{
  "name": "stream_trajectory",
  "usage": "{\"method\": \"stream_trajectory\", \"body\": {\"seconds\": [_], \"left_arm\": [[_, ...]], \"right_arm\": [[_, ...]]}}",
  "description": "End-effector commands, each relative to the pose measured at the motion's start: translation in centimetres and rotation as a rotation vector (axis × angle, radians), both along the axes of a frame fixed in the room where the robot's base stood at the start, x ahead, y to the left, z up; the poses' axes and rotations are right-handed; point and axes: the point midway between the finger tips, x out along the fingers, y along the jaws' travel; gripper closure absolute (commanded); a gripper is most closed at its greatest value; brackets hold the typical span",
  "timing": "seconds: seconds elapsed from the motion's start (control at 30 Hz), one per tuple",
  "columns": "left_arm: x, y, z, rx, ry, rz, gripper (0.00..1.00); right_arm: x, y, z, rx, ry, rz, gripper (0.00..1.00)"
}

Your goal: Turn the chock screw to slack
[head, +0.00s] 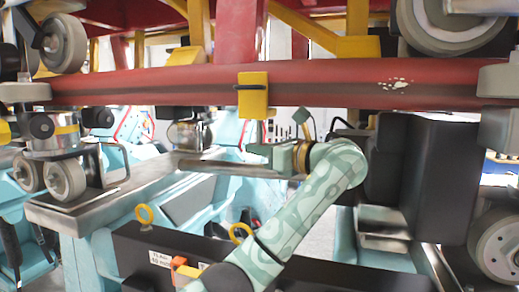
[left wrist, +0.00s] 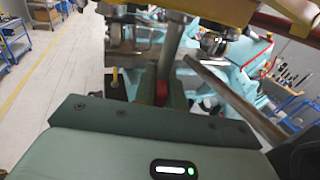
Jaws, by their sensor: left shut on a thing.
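My left gripper (head: 262,151) is in the middle of the head view, below the red rail and the yellow bracket. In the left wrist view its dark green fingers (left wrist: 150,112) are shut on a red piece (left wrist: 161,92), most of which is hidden. A long grey bar (head: 222,168) reaches left from the gripper in the head view. In the left wrist view a grey upright strip (left wrist: 172,55) stands beyond the red piece; I cannot tell if they are one part. I cannot make out the chock screw for certain. My right gripper is not in view.
The red rail (head: 330,75) crosses above my arm, with the yellow bracket (head: 252,95) on it. A wheel assembly (head: 62,150) stands at the left by a steel plate (head: 75,212). A black box (head: 140,255) with yellow rings (head: 145,215) lies in front, close to my arm.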

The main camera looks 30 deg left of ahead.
Motion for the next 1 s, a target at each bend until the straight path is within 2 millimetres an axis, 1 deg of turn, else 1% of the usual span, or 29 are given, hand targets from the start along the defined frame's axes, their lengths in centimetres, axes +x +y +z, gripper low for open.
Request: {"method": "stream_trajectory", "body": {"seconds": [0.17,0.37,0.7,1.0], "left_arm": [[0.0,0.0,-0.2,0.0,-0.001,-0.04,1.0],[-0.1,0.0,-0.4,0.0,-0.003,-0.156,1.0],[-0.1,0.0,-0.4,0.0,-0.005,-0.464,1.0],[-0.1,0.0,-0.2,0.001,-0.007,-0.747,1.0]], "right_arm": [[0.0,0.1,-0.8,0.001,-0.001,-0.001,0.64],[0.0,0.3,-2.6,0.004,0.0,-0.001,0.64],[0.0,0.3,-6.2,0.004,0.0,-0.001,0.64],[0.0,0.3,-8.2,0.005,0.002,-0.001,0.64]]}}
